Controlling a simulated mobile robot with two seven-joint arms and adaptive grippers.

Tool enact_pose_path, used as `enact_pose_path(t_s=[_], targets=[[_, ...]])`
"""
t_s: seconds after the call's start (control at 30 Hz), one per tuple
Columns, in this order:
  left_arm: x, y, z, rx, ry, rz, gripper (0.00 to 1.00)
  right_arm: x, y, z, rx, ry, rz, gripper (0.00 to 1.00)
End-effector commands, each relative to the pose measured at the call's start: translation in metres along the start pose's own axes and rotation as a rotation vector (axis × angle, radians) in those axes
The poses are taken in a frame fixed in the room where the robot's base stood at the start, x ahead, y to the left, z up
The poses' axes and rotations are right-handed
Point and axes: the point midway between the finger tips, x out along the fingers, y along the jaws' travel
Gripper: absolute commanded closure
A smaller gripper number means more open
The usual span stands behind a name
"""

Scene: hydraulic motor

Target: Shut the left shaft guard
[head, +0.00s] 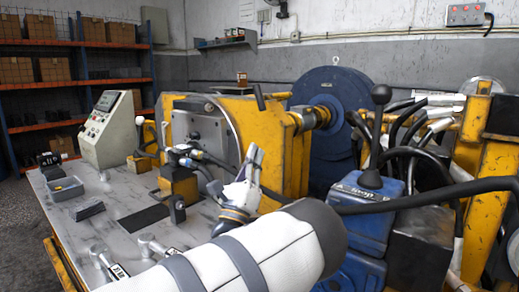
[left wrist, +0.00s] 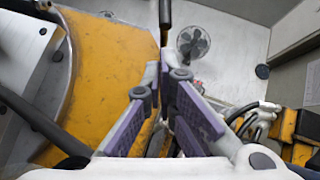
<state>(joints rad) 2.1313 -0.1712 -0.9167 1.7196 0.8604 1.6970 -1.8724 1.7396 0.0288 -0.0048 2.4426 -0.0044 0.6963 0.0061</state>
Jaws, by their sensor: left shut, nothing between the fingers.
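A yellow curved panel (head: 268,130), which looks like the left shaft guard, stands behind the grey face plate (head: 205,138) in the middle of the bench. A short black handle (head: 259,97) sticks up at its top. My left gripper (head: 252,154) is in front of the panel, pointing up, below the handle. In the left wrist view my gripper (left wrist: 166,72) is shut and empty, its purple pads together. A dark rod end (left wrist: 165,14), probably the handle, lies just beyond the fingertips with no clear contact. The yellow panel (left wrist: 110,60) fills the left. I cannot tell how far the guard stands open.
A blue wheel (head: 332,115) stands behind the yellow frame. A blue valve block (head: 362,215) with black levers and hoses is at right, close to my forearm. A wall fan (left wrist: 193,42) is far off.

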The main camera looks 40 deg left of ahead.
Motion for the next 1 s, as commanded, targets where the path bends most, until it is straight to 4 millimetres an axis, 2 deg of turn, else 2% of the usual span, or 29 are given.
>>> enact_pose_path(t_s=[0.03,0.2,0.4,0.57,1.0], targets=[[0.013,-0.002,0.005,-0.003,-0.007,-0.003,1.00,-0.004,0.000,0.000,0.000,0.007,0.000,0.57],[0.049,-0.001,0.005,-0.004,-0.007,0.000,1.00,-0.011,0.000,-0.001,0.000,0.018,0.000,0.57],[0.078,-0.001,0.004,-0.003,-0.003,0.001,1.00,-0.014,0.000,-0.001,0.000,0.025,-0.001,0.57],[0.087,-0.001,0.003,-0.002,-0.001,0.001,1.00,-0.015,0.000,-0.002,-0.001,0.026,-0.001,0.57],[0.090,0.000,0.006,-0.012,-0.001,0.012,1.00,-0.017,0.000,-0.002,-0.001,0.030,-0.001,0.57]])
